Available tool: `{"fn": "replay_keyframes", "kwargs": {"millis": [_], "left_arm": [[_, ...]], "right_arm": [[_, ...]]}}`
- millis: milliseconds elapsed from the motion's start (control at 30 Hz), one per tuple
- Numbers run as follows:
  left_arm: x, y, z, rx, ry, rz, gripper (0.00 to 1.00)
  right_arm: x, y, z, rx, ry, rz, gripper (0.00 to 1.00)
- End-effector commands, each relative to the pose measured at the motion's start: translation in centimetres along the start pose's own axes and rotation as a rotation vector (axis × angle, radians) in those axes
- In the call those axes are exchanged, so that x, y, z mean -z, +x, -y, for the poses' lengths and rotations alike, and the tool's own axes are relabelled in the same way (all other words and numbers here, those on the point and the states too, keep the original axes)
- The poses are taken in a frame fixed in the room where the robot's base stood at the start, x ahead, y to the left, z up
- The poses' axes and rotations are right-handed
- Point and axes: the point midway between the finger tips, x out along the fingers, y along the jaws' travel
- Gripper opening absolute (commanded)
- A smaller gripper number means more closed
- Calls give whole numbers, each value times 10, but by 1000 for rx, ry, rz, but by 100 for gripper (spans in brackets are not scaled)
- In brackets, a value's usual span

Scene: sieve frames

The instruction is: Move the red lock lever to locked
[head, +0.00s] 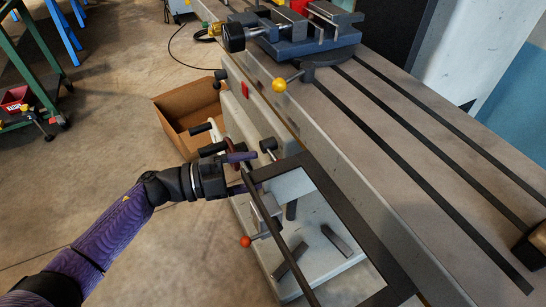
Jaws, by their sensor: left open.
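A lever with a red-orange ball knob (245,241) sticks out to the left of the light grey machine body, below my left gripper. I cannot tell for sure that it is the lock lever, or read its position. My left gripper (245,173) is open, its two purple fingers spread one above the other beside the left corner of a dark rectangular frame (344,207). My right gripper is not in view.
A grey slotted table (400,135) fills the right, with a blue-grey vise (300,35) at its far end. A yellow ball knob (279,85) stands at its edge. A cardboard box (175,108) lies on the floor behind my gripper. The floor at left is mostly clear.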

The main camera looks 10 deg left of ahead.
Motion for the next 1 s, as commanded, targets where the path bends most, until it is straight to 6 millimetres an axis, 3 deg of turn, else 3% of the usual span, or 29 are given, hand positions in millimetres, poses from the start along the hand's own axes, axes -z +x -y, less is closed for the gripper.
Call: {"fn": "replay_keyframes", "kwargs": {"millis": [100,233,600,933,1000], "left_arm": [[-1,29,-2,3,0,-3,72],[-1,52,-2,3,-3,0,72],[-1,62,0,3,-3,3,70],[-1,62,0,3,-3,3,0],[-1,62,0,3,-3,3,0]], "right_arm": [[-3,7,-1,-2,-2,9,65],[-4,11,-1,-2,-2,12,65],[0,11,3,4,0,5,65],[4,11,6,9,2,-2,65],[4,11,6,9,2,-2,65]]}}
